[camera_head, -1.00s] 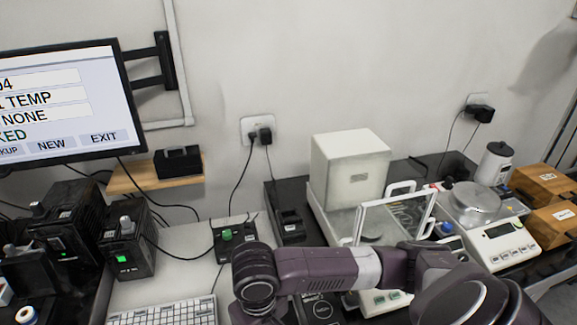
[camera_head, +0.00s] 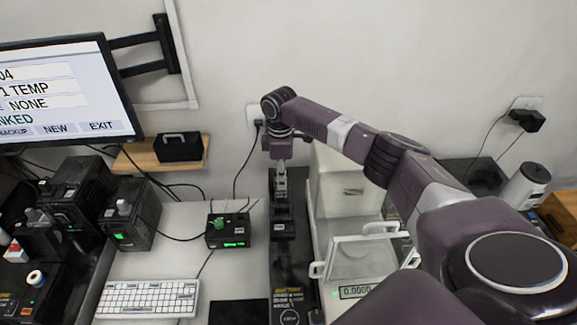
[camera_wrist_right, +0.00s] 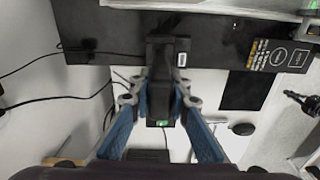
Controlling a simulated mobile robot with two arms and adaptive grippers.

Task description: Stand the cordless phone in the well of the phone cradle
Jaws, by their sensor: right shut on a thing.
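My right gripper (camera_head: 280,187) points down above the black phone cradle (camera_head: 284,230), which sits on the dark tabletop near the wall. In the right wrist view the blue fingers of the gripper (camera_wrist_right: 161,101) are closed on the sides of the black cordless phone (camera_wrist_right: 158,95), which has a small green-lit patch at its lower end. The cradle, with a white label (camera_wrist_right: 182,60), lies right behind the phone in that view. The phone hides most of the cradle's well. I cannot tell whether the phone's foot is inside it. My left gripper is out of view.
A white balance with an open glass door (camera_head: 360,258) stands right of the cradle. A black box with a green knob (camera_head: 230,232) is to its left, with cables nearby. A keyboard (camera_head: 147,299) is at lower left.

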